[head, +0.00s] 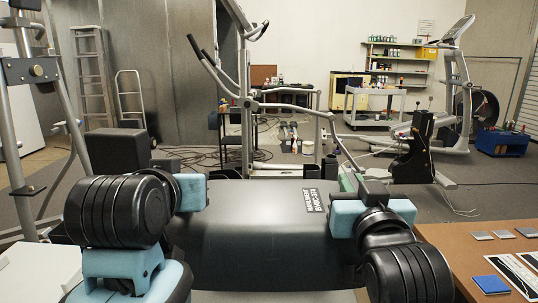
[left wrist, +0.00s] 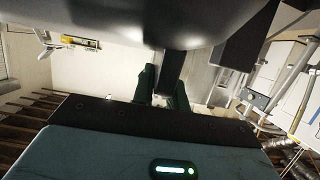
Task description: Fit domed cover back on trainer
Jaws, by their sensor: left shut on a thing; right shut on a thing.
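The domed cover (head: 265,235) is a large black curved shell with a white-lettered label near its upper right. It spans the space between my two grippers in the head view. My left gripper (head: 190,178) is shut on its left side and my right gripper (head: 348,190) on its right side; the exact contact is partly hidden by the arms. In the left wrist view the cover (left wrist: 130,22) fills the top, close above my gripper finger (left wrist: 170,75). The grey elliptical trainer (head: 246,100) stands beyond the cover. Its lower front is partly hidden by the cover.
A brown table (head: 480,250) at the right holds small grey pieces and a blue pad (head: 491,284). A second trainer (head: 455,90) and a blue box (head: 502,142) stand back right. Cables (head: 200,158) lie on the floor.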

